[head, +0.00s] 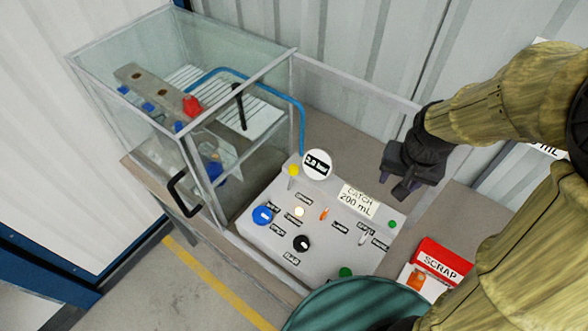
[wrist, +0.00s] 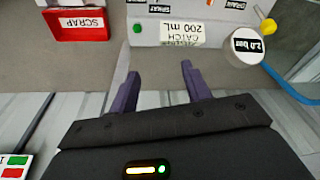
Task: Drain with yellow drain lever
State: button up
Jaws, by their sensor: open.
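A yellow knob (head: 293,170), which looks like the drain lever's end, stands at the back left of the white control panel (head: 262,238), beside the round 2.0 bar gauge (head: 317,164). In the wrist view the yellow knob (wrist: 268,25) shows at the upper right, by the gauge (wrist: 248,46). I cannot read a drain label on it. My gripper (head: 396,187) is open and empty, right of the panel's back edge and apart from the yellow knob. Its two purple fingers (wrist: 159,75) point towards the panel's edge near the catch 200 mL display (wrist: 181,33).
The panel also carries a blue knob (head: 262,214), a black knob (head: 301,243), an orange lever (head: 324,214) and green buttons. A glass enclosure (head: 130,65) with a black handle (head: 180,195) stands left. A red scrap bin (head: 443,259) sits right. A blue hose (head: 301,120) runs behind the gauge.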

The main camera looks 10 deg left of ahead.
jog(key=w+a+m+g, duration=0.1)
jog(key=w+a+m, duration=0.1)
jog(key=w+a, duration=0.7)
jog(key=m+g+b, duration=0.1)
jog(key=m, duration=0.2)
send_over(294, 166)
jog(key=shift+r, duration=0.15)
jog(key=shift+a, duration=0.1)
notch_tip(294, 166, down, 17)
jog(key=p, duration=0.3)
jog(key=shift+f+p, duration=0.2)
jog(key=shift+p, duration=0.2)
jog(key=shift+c, duration=0.5)
grip_shut()
